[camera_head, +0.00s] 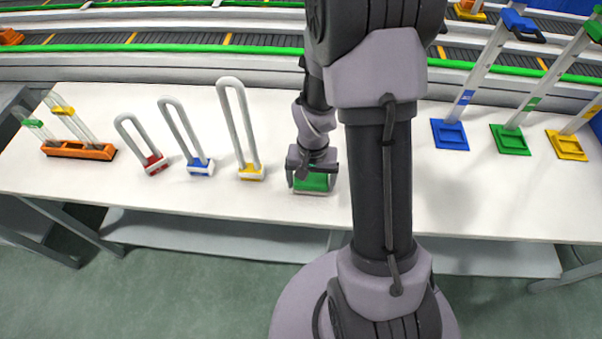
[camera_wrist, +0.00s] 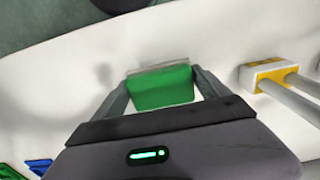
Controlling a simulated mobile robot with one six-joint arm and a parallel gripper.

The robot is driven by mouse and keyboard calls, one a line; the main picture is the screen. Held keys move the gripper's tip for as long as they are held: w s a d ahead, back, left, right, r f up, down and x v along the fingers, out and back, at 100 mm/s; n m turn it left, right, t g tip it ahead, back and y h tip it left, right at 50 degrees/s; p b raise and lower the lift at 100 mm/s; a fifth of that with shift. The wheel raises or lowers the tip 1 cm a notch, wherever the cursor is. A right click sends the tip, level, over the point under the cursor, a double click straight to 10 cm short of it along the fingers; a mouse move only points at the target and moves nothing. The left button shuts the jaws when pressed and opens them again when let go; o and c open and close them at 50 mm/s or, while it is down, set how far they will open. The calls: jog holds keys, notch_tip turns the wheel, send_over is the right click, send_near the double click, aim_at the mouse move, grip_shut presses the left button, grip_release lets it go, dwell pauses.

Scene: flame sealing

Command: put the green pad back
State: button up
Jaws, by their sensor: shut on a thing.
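My gripper (camera_head: 313,172) is shut on the green pad (camera_head: 314,184) near the front edge of the white table (camera_head: 200,206), in the middle of the head view. In the wrist view the green pad (camera_wrist: 162,88) sits between the two fingers, with a pale grey strip along its far edge. I cannot tell whether the pad touches the table. My gripper hides part of it in the head view.
To the left stand U-shaped tubes with red (camera_head: 155,164), blue (camera_head: 200,166) and yellow (camera_head: 251,172) bases. An orange holder (camera_head: 80,151) is at far left. At right are upright stands with blue (camera_head: 449,135), green (camera_head: 510,140) and yellow (camera_head: 567,146) bases. A conveyor (camera_head: 150,42) runs behind.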

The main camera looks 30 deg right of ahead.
jog(key=shift+s+f, duration=0.35)
jog(key=shift+f, duration=0.55)
jog(key=o, duration=1.1)
jog(key=shift+o, duration=0.2)
notch_tip(320, 180, up, 13)
jog(key=p, duration=0.5)
notch_tip(320, 180, up, 12)
jog(key=n+t, duration=0.1)
jog(key=t, duration=0.2)
send_over(311, 182)
jog(key=s+a, duration=0.2)
jog(key=a, duration=0.4)
jog(key=s+a+r+n+t+y, duration=0.1)
jog(key=s+a+r+t+y, duration=0.1)
jog(key=s+a+r, duration=0.6)
jog(key=shift+s+r+t, duration=0.25)
jog(key=shift+s+t, duration=0.15)
jog(key=shift+s, duration=0.05)
jog(key=shift+f+b, duration=0.75)
